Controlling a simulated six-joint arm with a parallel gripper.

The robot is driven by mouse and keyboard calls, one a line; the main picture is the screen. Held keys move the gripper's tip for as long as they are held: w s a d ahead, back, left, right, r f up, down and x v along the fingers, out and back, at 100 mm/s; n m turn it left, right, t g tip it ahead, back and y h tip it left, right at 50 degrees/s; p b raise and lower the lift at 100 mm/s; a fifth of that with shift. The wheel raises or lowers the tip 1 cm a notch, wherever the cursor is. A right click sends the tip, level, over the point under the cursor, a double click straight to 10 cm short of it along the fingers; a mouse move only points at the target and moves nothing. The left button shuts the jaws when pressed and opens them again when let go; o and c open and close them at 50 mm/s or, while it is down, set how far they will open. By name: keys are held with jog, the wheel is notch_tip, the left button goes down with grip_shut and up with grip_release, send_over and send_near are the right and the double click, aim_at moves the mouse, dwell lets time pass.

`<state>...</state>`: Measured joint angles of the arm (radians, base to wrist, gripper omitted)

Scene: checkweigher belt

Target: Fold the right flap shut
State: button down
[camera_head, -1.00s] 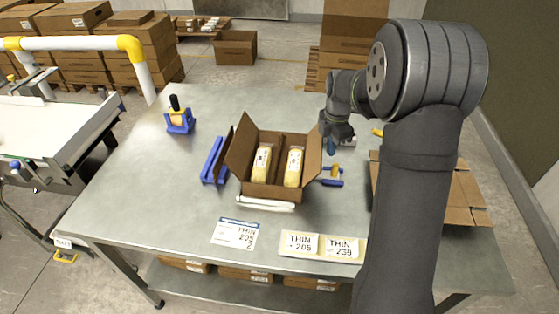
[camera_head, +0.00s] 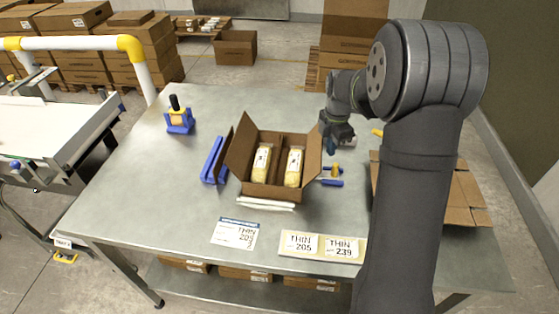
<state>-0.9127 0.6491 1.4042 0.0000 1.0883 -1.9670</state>
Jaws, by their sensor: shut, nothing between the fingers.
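An open cardboard box (camera_head: 275,186) stands on the grey metal table, with two yellow-and-white packs (camera_head: 262,162) inside. Its right flap (camera_head: 312,155) stands up and leans outward. Its left flap (camera_head: 240,150) also stands up and leans outward. My gripper (camera_head: 331,147) is just to the right of the right flap's upper part, pointing down, shut and empty. I cannot tell whether it touches the flap. The arm hides the table area behind it.
Blue fixture bars (camera_head: 214,160) stand left of the box, and a blue fixture with a yellow part (camera_head: 333,176) stands right. A tape dispenser-like blue holder (camera_head: 180,121) is at the back left. Label cards (camera_head: 320,246) lie in front. Flat cardboard (camera_head: 462,198) lies at the right.

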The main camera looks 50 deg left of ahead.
aim_at(319, 144)
jog(key=shift+s+a+r, duration=0.1)
jog(key=shift+s+a, duration=1.2)
